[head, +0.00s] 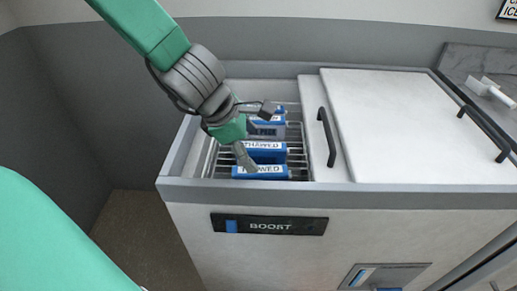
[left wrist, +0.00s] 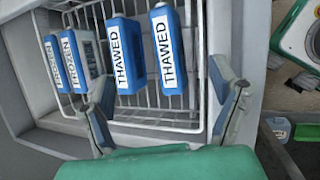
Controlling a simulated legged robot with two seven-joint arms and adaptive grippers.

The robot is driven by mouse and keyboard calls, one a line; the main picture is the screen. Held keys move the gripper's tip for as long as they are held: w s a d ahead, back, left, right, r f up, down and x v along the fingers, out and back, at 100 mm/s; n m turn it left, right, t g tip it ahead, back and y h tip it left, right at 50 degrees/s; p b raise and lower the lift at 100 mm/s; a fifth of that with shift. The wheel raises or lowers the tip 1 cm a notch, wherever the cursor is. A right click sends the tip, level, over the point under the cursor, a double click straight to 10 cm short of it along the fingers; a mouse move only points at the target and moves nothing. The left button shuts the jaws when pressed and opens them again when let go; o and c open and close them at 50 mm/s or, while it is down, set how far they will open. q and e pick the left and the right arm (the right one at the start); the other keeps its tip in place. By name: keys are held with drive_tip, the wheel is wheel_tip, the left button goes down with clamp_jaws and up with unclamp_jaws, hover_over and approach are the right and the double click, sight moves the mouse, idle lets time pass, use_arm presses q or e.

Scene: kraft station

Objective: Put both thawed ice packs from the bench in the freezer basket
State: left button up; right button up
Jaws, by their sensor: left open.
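Two blue ice packs with white THAWED labels lie side by side in the freezer's wire basket (left wrist: 150,122). In the head view one thawed pack (head: 265,157) is behind the other thawed pack (head: 268,176). The left wrist view shows one thawed pack (left wrist: 124,75) and the other thawed pack (left wrist: 172,75) clear of each other. My left gripper (head: 257,138) is over the basket, its jaws open and empty. In the left wrist view the fingers (left wrist: 163,80) stand wide apart on either side of the thawed packs. My right gripper is not in view.
Two packs labelled FROZEN, one frozen pack (left wrist: 82,55) and another frozen pack (left wrist: 57,62), lie in the same basket. The freezer's white lid (head: 420,120) covers its right part. A black handle (head: 326,138) stands at the opening's right edge.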

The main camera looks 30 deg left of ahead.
use_arm(q)
drive_tip(key=p+v, duration=0.3)
drive_tip(key=v, duration=0.4)
drive_tip(key=shift+s, duration=0.15)
idle(0.3)
